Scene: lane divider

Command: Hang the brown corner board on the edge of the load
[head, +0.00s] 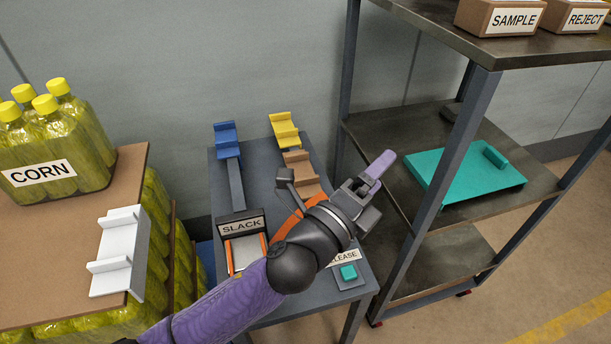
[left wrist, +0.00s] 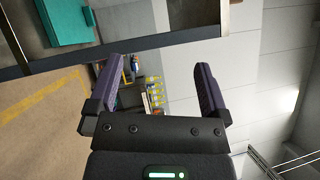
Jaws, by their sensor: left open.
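The brown corner board (head: 299,165) lies on the grey table (head: 262,180), partly hidden behind my left arm. My left gripper (head: 372,182) is open and empty, to the right of the brown board and near the shelf post. Its two spread fingers (left wrist: 158,85) show in the left wrist view with nothing between them. The load (head: 165,235) is a stack of yellow-green bottles with a brown sheet on top, at the left. A white corner board (head: 120,250) sits on its right edge. My right gripper is not in view.
A blue corner board (head: 227,137) and a yellow one (head: 284,129) stand at the table's back. The table also bears a SLACK sign (head: 240,226) and a teal button (head: 348,272). A metal shelf (head: 460,110) with a teal tray (head: 460,175) stands close on the right.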

